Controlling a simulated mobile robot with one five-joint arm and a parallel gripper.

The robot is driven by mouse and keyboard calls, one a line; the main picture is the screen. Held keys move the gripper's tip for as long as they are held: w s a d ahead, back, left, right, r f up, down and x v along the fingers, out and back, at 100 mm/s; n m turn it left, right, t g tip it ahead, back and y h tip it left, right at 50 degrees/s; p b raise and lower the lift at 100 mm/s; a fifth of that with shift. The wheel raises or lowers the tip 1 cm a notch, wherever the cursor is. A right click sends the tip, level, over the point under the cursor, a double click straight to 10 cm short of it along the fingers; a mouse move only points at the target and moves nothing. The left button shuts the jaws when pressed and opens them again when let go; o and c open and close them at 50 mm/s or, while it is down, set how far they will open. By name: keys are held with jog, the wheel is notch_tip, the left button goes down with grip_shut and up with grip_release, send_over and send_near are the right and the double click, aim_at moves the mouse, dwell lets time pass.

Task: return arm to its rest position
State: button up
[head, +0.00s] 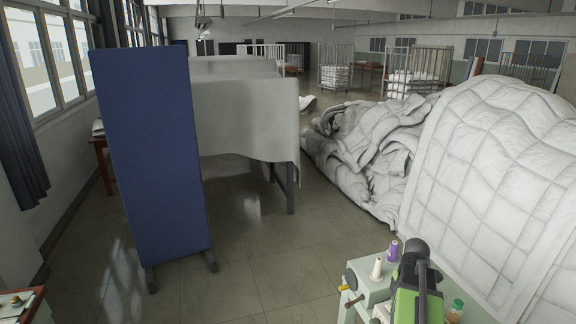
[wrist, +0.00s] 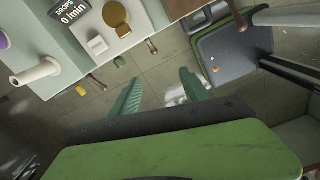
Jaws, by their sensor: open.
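My gripper (wrist: 158,90) shows in the wrist view as two green fingers, spread apart with nothing held between them. Beyond the fingers is the tiled floor, with a blurred whitish thing (wrist: 180,95) behind the right finger. In the head view my arm, green and black, stands at the bottom right, over a small pale table (head: 372,286). I cannot make out the fingers there. The table bears a white cone (head: 377,269), a purple spool (head: 392,250) and a bottle (head: 455,311).
A blue screen (head: 150,155) stands at left, before a cloth-covered table (head: 245,115). Quilted duvet heaps (head: 490,165) fill the right. Wire cages (head: 335,68) stand far back. Open floor (head: 270,250) lies in the middle. A dark tray (wrist: 230,65) is at right in the wrist view.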

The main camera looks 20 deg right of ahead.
jog(key=w+a+f+n+b, duration=0.15)
jog(key=w+a, duration=0.35)
jog(key=a, duration=0.6)
jog(key=w+a+f+b, duration=0.2)
jog(key=w+a+f, duration=0.15)
jog(key=a, duration=0.75)
jog(key=a+f+m+b, duration=0.1)
jog(key=a+m, duration=1.4)
jog(key=m, duration=0.1)
jog(key=shift+a+b, duration=0.3)
jog(key=shift+a, duration=0.05)
jog(key=shift+s+d, duration=0.1)
